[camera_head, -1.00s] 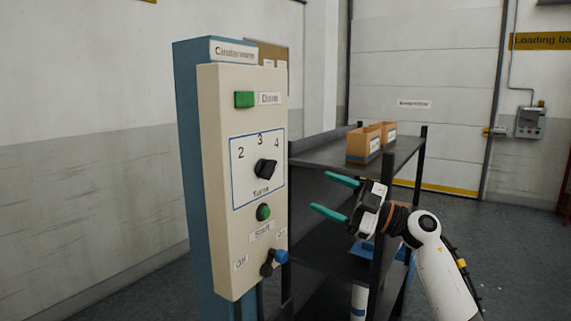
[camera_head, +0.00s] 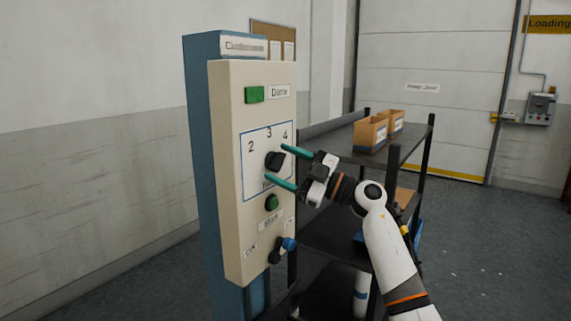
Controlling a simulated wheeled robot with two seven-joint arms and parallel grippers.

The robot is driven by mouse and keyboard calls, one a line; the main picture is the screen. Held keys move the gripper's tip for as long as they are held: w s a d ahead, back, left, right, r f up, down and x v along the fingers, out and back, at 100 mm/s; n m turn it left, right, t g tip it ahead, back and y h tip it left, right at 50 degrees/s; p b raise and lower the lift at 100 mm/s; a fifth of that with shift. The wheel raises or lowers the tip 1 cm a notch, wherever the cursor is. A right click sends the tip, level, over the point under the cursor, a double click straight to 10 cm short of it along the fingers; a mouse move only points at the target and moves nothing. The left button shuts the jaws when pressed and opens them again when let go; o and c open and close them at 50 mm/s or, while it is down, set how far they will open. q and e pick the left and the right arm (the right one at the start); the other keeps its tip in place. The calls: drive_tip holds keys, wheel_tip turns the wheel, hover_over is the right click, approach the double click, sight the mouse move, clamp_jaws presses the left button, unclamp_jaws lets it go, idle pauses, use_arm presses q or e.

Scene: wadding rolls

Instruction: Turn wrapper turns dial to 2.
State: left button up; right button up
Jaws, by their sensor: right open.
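The turns dial (camera_head: 273,162) is a black knob inside a blue-outlined square on the cream control panel (camera_head: 228,220). The numbers 2, 3 and 4 run from left to right above it. Its pointer is too small to read surely. My right gripper (camera_head: 276,163) is open, with one teal finger above and right of the dial and the other below it. The tips are close to the panel face; I cannot tell if they touch the knob. My left gripper is not in view.
A green button (camera_head: 254,94) is above the dial and a round green Start button (camera_head: 271,203) below it. A blue-and-black Off/On switch (camera_head: 287,244) is lower down. A dark shelf (camera_head: 345,154) with cardboard boxes (camera_head: 370,135) stands behind my right arm.

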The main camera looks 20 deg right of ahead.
drive_tip(key=c, duration=1)
drive_tip(key=shift+n, duration=0.4)
drive_tip(key=n+g, duration=0.1)
drive_tip(key=n, duration=0.1)
drive_tip(key=n+g+p, duration=0.1)
drive_tip(key=n, duration=0.2)
drive_tip(key=shift+d+r+n+g, duration=0.15)
drive_tip(key=shift+n+g, duration=0.15)
drive_tip(key=n+h, duration=0.1)
drive_tip(key=n, duration=0.1)
drive_tip(key=n+g+p, duration=0.1)
drive_tip(key=n, duration=0.2)
drive_tip(key=shift+w+r+h, duration=0.1)
drive_tip(key=shift+r+h, duration=0.05)
drive_tip(key=shift+h, duration=0.25)
drive_tip(key=n, duration=0.2)
drive_tip(key=n+h, duration=0.1)
drive_tip(key=n, duration=0.1)
drive_tip(key=shift+g+h+p, duration=0.3)
drive_tip(key=shift+g+p, duration=0.05)
drive_tip(key=shift+g, duration=0.05)
drive_tip(key=n+h, duration=0.2)
drive_tip(key=n, duration=0.1)
drive_tip(key=shift+n, duration=0.3)
